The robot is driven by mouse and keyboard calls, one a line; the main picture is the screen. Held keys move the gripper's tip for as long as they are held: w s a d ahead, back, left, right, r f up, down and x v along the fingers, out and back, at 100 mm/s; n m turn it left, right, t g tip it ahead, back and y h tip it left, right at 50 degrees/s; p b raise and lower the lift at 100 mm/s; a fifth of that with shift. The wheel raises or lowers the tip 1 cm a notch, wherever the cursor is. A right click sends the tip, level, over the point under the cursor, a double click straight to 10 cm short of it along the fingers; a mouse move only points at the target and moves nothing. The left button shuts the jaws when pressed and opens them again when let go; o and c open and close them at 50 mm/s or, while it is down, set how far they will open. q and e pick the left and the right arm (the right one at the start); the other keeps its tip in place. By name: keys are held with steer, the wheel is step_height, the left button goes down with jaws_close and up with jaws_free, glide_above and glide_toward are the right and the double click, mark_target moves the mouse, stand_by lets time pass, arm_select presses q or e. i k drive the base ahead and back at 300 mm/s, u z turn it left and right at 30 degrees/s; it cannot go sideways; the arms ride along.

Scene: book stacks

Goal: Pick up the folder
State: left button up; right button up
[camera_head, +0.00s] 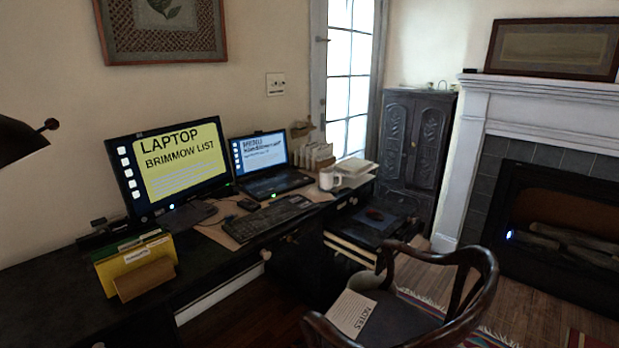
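Yellow folders (112,275) with white-labelled tabs stand upright, close together, at the left front of the dark desk. A tan wooden piece (145,279) stands against their front and hides their lower part. I cannot tell how many folders there are. A flat beige item marked "NOTES" (351,313) lies on the seat of the wooden chair; I cannot tell whether it is a folder or a pad. Neither of my grippers shows in the head view.
The desk (45,288) has free room left of the folders. Behind them are a monitor (170,165), a laptop (262,165), a keyboard (268,218) and a white mug (328,179). A wooden chair (482,275) stands at the front right. A dark lamp (18,140) juts in at left.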

mark_target(110, 269)
steer(key=u, duration=0.55)
steer(key=k, duration=1.35)
steer(key=u, duration=0.3)
steer(key=i, duration=0.95)
steer(key=u, duration=0.25)
